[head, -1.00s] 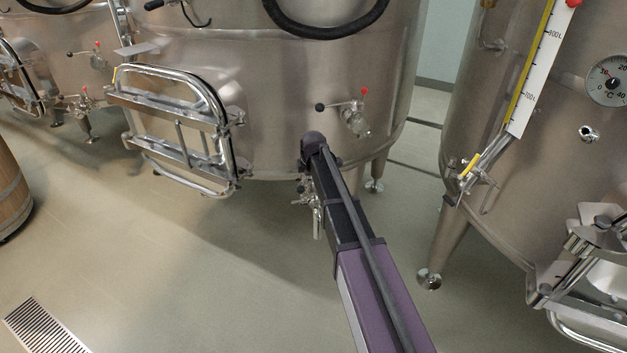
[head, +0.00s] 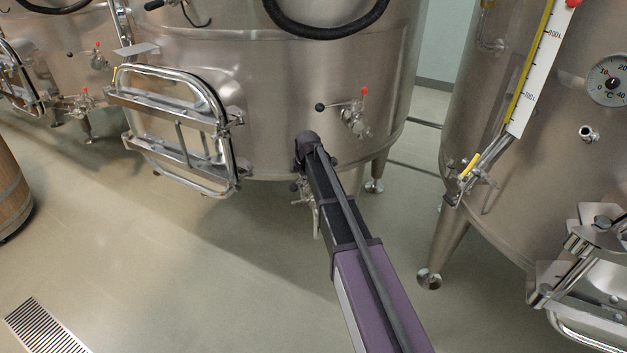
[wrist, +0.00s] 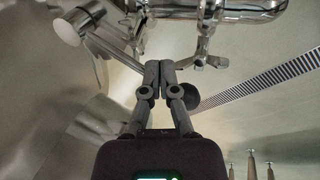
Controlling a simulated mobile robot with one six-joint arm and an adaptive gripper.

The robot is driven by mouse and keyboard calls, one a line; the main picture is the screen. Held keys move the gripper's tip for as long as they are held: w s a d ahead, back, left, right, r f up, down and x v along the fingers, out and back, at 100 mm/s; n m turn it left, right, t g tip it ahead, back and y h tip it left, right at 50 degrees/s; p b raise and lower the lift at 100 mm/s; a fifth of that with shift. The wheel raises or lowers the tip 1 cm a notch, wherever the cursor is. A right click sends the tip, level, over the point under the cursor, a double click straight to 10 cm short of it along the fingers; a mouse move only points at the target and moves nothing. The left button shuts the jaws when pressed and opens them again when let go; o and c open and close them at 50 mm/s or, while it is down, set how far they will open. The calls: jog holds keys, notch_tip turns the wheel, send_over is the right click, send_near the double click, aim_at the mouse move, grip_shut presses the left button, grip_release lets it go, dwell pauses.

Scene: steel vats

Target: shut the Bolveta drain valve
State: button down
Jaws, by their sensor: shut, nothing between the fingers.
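A large steel vat (head: 275,110) fills the middle of the head view; I can read no name on it. A small steel drain valve (head: 301,194) shows low on its underside, mostly hidden by my arm. A dark round knob (wrist: 193,95) shows just right of my fingers. My gripper (wrist: 160,66) is shut and empty, its tips just below the pipework; I cannot tell whether they touch it. In the head view my gripper is hidden behind my arm.
A sample tap (head: 352,112) with a black ball and red knob sits higher on the vat wall. A hinged hatch (head: 175,125) juts out at left. Another vat (head: 530,150) stands close on the right. A floor grate (head: 42,326) lies at lower left; the floor between is clear.

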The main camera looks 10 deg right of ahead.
jog(key=shift+w+a, duration=0.25)
jog(key=shift+a, duration=0.5)
jog(key=shift+w+a, duration=0.55)
jog(key=shift+a, duration=0.2)
dwell(0.3)
jog(key=shift+w+a, duration=0.15)
jog(key=shift+w, duration=0.05)
jog(key=shift+w+a, duration=0.55)
